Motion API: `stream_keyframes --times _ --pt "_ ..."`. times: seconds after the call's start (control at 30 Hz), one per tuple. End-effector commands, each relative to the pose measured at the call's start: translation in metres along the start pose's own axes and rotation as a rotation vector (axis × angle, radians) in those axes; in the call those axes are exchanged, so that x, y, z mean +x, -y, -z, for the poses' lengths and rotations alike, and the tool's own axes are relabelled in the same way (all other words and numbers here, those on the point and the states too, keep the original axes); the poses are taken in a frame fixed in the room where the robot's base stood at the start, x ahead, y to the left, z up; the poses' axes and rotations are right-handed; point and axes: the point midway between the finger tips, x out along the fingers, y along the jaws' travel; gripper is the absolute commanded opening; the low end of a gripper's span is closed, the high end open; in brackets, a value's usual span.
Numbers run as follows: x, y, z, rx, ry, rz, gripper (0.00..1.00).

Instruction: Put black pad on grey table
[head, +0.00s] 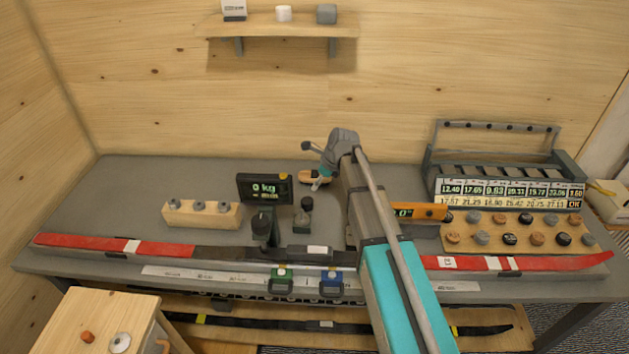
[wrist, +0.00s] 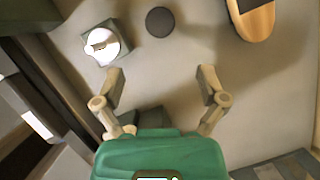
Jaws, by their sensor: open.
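My gripper (wrist: 161,80) is open in the wrist view, with nothing between its fingers. A dark round disc (wrist: 160,21), which looks like the black pad, lies flat on the grey table (wrist: 145,60). It is apart from the fingertips, beyond them toward the top of the picture. In the head view the grey table (head: 140,187) runs along the wooden wall. My arm crosses its middle and hides part of the tabletop; I cannot clearly make out the fingers or that disc there.
A grey block with a white round top (wrist: 102,43) stands left of the disc. A wood-and-black brush-like tool (wrist: 252,18) lies right of it. In the head view, a display (head: 264,188), a wooden block (head: 202,214), red skis (head: 120,245) and a wooden disc board (head: 480,243) crowd the table.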

Motion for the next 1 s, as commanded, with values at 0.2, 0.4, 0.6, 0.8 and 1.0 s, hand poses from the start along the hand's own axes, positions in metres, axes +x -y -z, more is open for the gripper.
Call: stream_keyframes --times 0.2,0.4,0.6,0.8,1.0 --pt "0.000 0.000 0.000 0.000 0.000 0.000 0.91" --pt "0.000 -0.001 0.001 -0.009 -0.002 0.000 0.91" --pt "-0.005 -0.008 0.015 -0.103 -0.021 0.002 0.91" --pt "-0.015 -0.024 0.046 -0.328 -0.065 -0.004 0.91" --pt "-0.027 -0.043 0.083 -0.623 -0.121 -0.029 0.91"
